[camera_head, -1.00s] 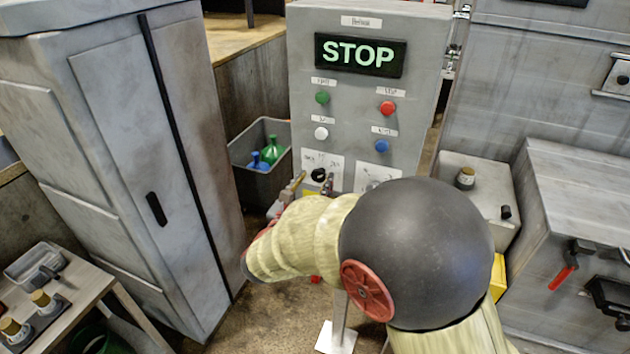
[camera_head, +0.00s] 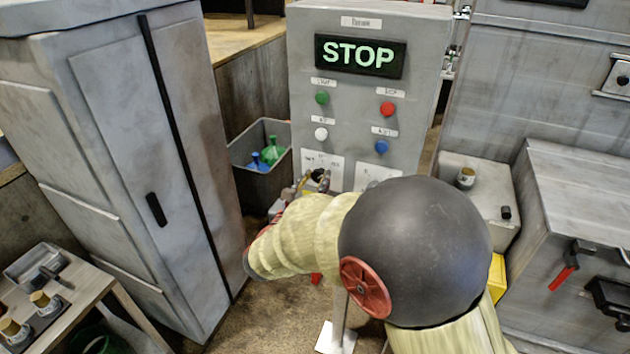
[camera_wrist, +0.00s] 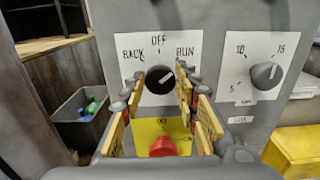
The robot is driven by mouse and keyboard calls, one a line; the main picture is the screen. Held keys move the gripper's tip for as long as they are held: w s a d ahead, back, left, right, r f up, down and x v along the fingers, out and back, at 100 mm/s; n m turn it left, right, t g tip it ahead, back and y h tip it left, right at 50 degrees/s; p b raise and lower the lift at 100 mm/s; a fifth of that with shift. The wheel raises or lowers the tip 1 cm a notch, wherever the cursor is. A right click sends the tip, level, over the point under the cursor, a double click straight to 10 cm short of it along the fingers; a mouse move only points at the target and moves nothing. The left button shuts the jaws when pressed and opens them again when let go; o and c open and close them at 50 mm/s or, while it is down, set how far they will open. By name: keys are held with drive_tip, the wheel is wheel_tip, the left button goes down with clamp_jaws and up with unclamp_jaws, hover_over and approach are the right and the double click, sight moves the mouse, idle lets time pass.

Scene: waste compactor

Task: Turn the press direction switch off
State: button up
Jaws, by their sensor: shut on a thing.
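The press direction switch (camera_wrist: 159,80) is a round black knob with a white pointer mark. Its white plate is labelled BACK, OFF and RUN, and the mark points up and right, toward RUN. My gripper (camera_wrist: 158,88) has its yellow-padded fingers on the left and right sides of the knob and is shut on it. In the head view the gripper (camera_head: 316,183) is at the lower left of the grey control panel (camera_head: 345,110), and my arm hides part of the panel's lower right.
A grey dial (camera_wrist: 266,76) with numbers sits right of the switch. A red button (camera_wrist: 162,147) on a yellow plate is below it. The lit STOP display (camera_head: 360,55) and several coloured buttons are above. A bin with bottles (camera_head: 261,182) stands left of the panel.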

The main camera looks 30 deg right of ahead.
drive_tip(key=shift+c, duration=0.9)
drive_tip(key=shift+p, duration=0.3)
drive_tip(key=n+p, duration=0.4)
drive_tip(key=p, duration=0.1)
drive_tip(key=shift+r+n+p, duration=0.2)
drive_tip(key=shift+n+p, duration=0.1)
drive_tip(key=n+p, duration=0.3)
drive_tip(key=p, duration=0.1)
drive_tip(key=shift+w+a+f+n+p, duration=0.1)
drive_tip(key=shift+n+p, duration=0.2)
drive_tip(key=shift+p, duration=0.05)
drive_tip(key=shift+f+n+p, duration=0.1)
drive_tip(key=shift+n+p, duration=0.7)
drive_tip(key=o, duration=1.1)
drive_tip(key=shift+f, duration=0.1)
drive_tip(key=shift+o, duration=0.2)
